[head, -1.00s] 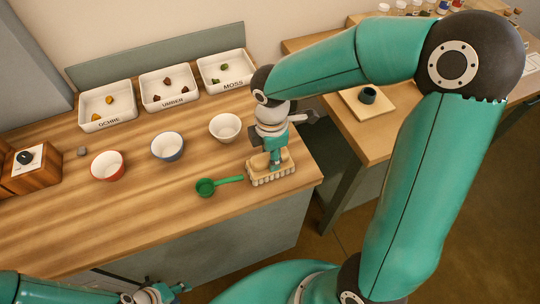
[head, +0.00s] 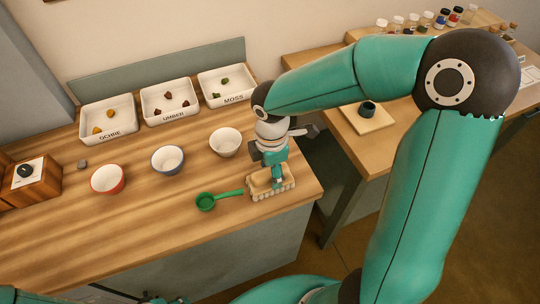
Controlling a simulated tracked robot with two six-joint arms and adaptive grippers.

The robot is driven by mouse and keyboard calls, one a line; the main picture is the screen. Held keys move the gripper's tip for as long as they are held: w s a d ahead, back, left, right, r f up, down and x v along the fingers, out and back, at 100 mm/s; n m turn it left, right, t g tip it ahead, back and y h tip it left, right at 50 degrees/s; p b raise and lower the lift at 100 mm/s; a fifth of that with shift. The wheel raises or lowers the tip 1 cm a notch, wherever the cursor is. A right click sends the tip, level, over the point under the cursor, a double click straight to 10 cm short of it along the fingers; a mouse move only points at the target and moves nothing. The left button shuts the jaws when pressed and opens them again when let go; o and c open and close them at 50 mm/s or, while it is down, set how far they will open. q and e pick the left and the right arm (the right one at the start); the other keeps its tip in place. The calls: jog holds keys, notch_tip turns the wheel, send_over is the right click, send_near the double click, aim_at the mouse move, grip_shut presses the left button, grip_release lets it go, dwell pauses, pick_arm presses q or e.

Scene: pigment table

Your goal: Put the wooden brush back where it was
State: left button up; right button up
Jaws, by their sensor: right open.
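The wooden brush (head: 263,189), a pale block with a bristle row along its lower side, rests on the wooden counter (head: 130,230) near its right front corner. My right gripper (head: 277,184) is directly over the brush, pointing down, with its fingertips at the brush's top. The gripper is open; whether the fingers touch the brush cannot be told. The gripper hides part of the brush's middle. My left gripper (head: 155,300) only just shows at the bottom edge, and its fingers cannot be made out.
A green scoop (head: 206,201) lies just left of the brush. Red-rimmed (head: 108,180), blue-grey (head: 167,160) and white (head: 225,142) bowls stand behind it. Trays marked ochre (head: 108,121), umber (head: 170,101) and moss (head: 228,86) line the back. A side table (head: 365,150) stands right.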

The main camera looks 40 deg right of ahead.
notch_tip(320, 180, up, 12)
dwell(0.4)
jog(key=shift+f, duration=0.15)
